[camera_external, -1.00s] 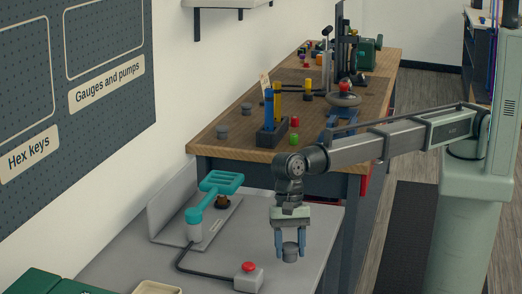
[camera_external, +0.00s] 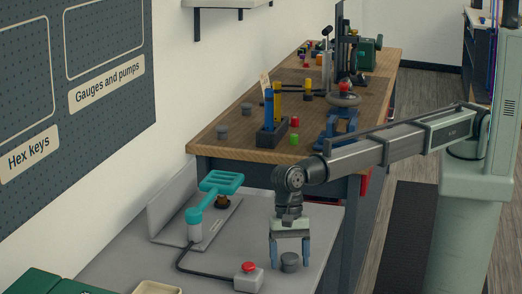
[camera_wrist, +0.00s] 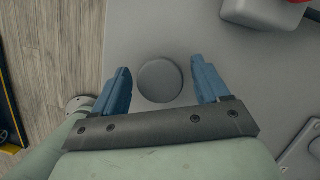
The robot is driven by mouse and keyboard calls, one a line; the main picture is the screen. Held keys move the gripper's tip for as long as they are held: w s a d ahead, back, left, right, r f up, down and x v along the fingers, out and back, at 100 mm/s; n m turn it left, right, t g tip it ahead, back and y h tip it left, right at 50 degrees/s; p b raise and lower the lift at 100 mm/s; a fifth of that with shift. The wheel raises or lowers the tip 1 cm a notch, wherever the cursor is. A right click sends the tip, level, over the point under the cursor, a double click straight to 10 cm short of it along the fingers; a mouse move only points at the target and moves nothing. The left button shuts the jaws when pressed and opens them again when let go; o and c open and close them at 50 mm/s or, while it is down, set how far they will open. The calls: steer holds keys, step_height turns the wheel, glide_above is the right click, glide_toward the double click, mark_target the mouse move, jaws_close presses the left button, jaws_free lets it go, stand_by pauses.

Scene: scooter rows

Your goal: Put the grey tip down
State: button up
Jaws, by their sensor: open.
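The grey tip (camera_external: 290,262) is a small dark grey cylinder standing upright on the grey bench top near its right edge. In the wrist view the grey tip (camera_wrist: 160,81) shows as a round disc from above, between the two blue fingers with a gap on each side. My gripper (camera_external: 290,260) is open, its fingers pointing down. In the wrist view my gripper (camera_wrist: 165,85) is open around the tip, or just above it; I cannot tell the exact height.
A grey box with a red button (camera_external: 248,277) stands left of the tip, its cable running to a teal-handled device (camera_external: 220,190). The bench edge is close on the right. A wooden bench (camera_external: 240,135) behind holds several small parts.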

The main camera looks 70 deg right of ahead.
steer(key=v, duration=1.2)
steer(key=shift+r, duration=0.15)
steer(key=shift+o, duration=0.4)
